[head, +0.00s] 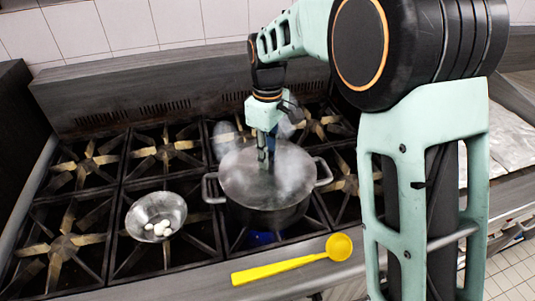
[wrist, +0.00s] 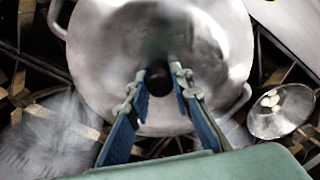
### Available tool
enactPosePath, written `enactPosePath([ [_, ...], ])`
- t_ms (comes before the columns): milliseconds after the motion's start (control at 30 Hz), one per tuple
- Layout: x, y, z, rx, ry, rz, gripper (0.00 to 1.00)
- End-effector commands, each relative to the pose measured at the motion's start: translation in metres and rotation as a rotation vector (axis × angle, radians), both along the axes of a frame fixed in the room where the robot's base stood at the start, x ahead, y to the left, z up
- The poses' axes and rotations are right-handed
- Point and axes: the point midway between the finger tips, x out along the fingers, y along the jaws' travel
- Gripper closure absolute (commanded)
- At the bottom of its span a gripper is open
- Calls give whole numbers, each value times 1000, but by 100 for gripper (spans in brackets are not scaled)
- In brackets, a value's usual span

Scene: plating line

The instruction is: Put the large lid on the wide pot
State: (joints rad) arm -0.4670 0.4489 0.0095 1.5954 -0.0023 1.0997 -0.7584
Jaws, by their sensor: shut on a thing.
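The large lid (head: 250,182) is a round grey metal disc with a dark knob. It lies level over the mouth of the wide pot (head: 268,217), a metal pot with two side handles on a front burner. Whether its rim is fully seated all round I cannot tell through the steam. My gripper (head: 266,152) points down from above, shut on the lid's knob. In the wrist view the knob sits between the fingertips of my gripper (wrist: 161,80), and the lid (wrist: 205,60) fills the upper middle, with pot handles showing at its sides.
A small metal bowl (head: 140,213) with several white round things stands left of the pot. A yellow ladle (head: 290,263) lies along the stove's front edge. Blue flame (head: 262,238) shows under the pot. Steam blurs the area behind the lid. Left burners (head: 88,160) are empty.

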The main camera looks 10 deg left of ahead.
Motion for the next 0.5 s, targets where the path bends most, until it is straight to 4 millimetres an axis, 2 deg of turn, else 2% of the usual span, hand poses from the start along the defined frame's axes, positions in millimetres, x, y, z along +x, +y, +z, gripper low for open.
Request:
enactPosePath([
  [300, 0, 0, 1, 1, -1, 0, 100],
  [333, 0, 0, 1, 1, -1, 0, 77],
  [500, 0, 0, 1, 0, 0, 0, 60],
])
